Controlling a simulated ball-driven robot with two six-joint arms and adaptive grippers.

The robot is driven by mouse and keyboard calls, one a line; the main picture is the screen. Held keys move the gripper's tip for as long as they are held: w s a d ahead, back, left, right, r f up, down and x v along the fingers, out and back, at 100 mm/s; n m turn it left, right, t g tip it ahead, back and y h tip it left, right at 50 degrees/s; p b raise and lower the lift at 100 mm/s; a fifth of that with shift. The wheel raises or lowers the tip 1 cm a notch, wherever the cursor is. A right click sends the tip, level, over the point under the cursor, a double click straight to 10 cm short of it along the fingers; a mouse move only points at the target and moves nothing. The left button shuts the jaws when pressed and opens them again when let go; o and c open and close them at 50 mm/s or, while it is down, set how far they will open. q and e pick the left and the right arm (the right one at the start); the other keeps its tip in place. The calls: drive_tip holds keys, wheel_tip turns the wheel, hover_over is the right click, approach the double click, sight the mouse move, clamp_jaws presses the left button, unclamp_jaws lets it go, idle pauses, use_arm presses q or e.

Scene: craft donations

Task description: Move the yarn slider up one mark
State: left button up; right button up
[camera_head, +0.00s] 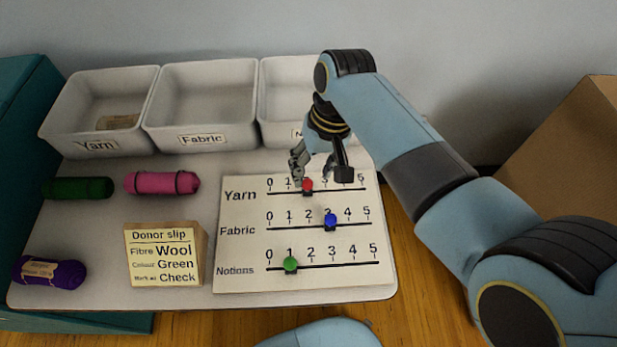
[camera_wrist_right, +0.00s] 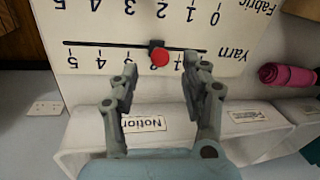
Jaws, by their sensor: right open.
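The yarn slider is a red knob (camera_head: 307,186) on the top scale of the white board (camera_head: 237,265), at about the 2 mark. The red knob also shows in the right wrist view (camera_wrist_right: 160,57), just beyond and between the fingertips. My right gripper (camera_head: 320,172) is open above the Yarn scale, its fingers spread on either side of the knob, apart from it. In the right wrist view the open gripper (camera_wrist_right: 160,80) holds nothing. Some Yarn numbers are hidden behind the fingers. My left gripper is not in view.
Blue (camera_head: 330,222) and green (camera_head: 291,264) knobs sit on the Fabric and Notions scales. A donor slip (camera_head: 160,256) stands left of the board. Green (camera_head: 80,188), pink (camera_head: 160,183) and purple (camera_head: 50,273) rolls lie left. Yarn (camera_head: 70,108) and Fabric (camera_head: 200,110) bins stand behind.

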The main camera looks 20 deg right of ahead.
sight(309, 182)
drive_tip(key=f, duration=0.3)
drive_tip(key=shift+w+a, duration=0.1)
drive_tip(key=shift+a, duration=0.2)
drive_tip(key=shift+a+f, duration=0.1)
drive_tip(key=shift+f, duration=0.45)
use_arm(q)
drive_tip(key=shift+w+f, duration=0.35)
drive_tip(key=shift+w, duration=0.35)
use_arm(e)
clamp_jaws()
